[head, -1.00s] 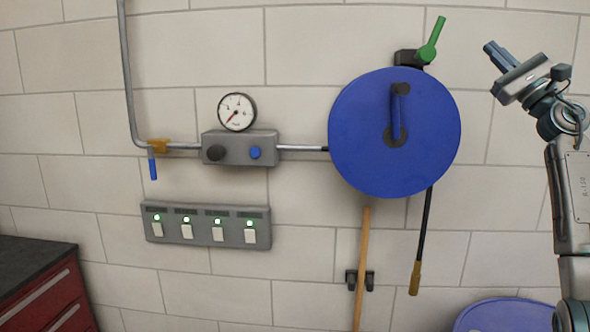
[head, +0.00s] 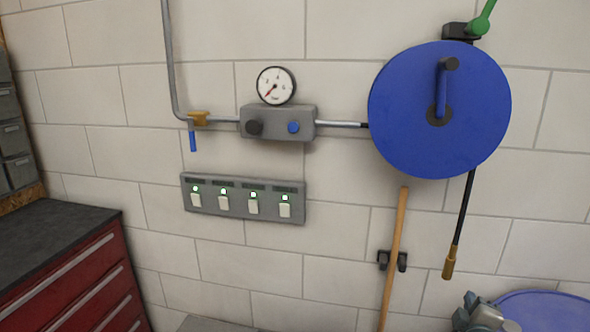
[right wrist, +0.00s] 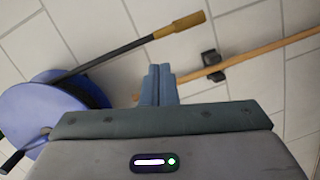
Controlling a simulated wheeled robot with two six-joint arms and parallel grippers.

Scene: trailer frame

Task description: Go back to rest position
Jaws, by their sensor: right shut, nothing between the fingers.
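My right gripper (head: 472,302) shows at the bottom right of the head view, in front of the wall and below the reel's hanging hose. Only its front part is in the frame. In the right wrist view its two blue-grey fingers (right wrist: 158,84) are together with nothing between them. They point toward the wall and look apart from the wooden pole (right wrist: 255,52) and the hose end (right wrist: 178,25). My left gripper is not in view.
A blue reel (head: 420,125) with a green lever (head: 483,18) hangs on the wall. A gauge (head: 276,85), a regulator box (head: 270,122) and a switch panel (head: 243,210) are left of it. A red cabinet (head: 75,275) stands lower left, and a blue round object (head: 545,312) is lower right.

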